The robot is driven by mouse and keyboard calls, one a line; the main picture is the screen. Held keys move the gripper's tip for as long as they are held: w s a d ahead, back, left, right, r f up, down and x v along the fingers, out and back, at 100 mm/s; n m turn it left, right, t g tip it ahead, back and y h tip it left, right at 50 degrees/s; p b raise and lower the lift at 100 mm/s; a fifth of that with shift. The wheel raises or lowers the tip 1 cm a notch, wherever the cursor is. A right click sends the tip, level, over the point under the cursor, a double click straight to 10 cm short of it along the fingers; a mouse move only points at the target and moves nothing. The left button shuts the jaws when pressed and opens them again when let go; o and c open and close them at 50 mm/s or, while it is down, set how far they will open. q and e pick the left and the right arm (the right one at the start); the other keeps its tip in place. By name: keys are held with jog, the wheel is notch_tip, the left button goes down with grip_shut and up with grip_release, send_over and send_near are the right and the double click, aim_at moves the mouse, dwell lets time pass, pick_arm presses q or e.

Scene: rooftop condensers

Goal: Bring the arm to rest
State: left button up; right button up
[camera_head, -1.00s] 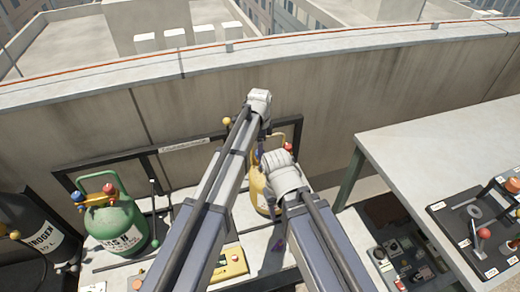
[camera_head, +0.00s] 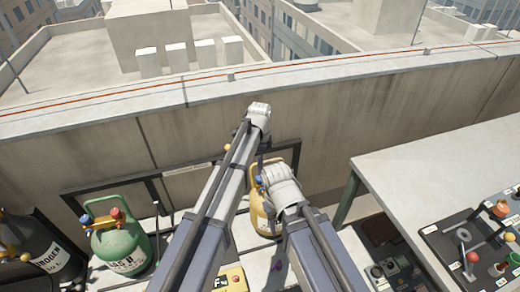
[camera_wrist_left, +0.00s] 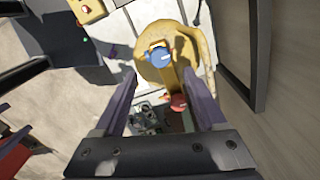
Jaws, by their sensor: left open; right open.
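My left arm comes in from the left and ends in a pale wrist (camera_head: 258,112) in front of the parapet wall. Its fingers are hidden in the head view. In the left wrist view the left gripper (camera_wrist_left: 160,75) is open, with nothing between its fingers. A yellow cylinder with a blue and a red knob (camera_wrist_left: 160,52) lies beyond the fingertips, apart from them as far as I can tell. My right arm ends in a pale wrist (camera_head: 281,185), lower and slightly right of the left one. The right fingers are hidden behind it.
A green cylinder (camera_head: 122,248) and a dark nitrogen cylinder (camera_head: 42,255) stand at lower left. The yellow cylinder (camera_head: 260,215) stands partly behind my wrists. A grey table (camera_head: 430,170) with tools and panels is at right. The parapet (camera_head: 350,140) runs across behind.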

pick_arm(q)
jog(key=s+a+n, duration=1.7)
jog(key=s+n, duration=0.1)
jog(key=s, duration=0.3)
jog(key=s+d+m+y, duration=0.1)
jog(key=s+d+m, duration=0.3)
jog(key=d, duration=0.7)
jog(key=shift+s+d, duration=0.2)
jog(key=shift+s, duration=0.45)
jog(key=shift+s+a, duration=0.1)
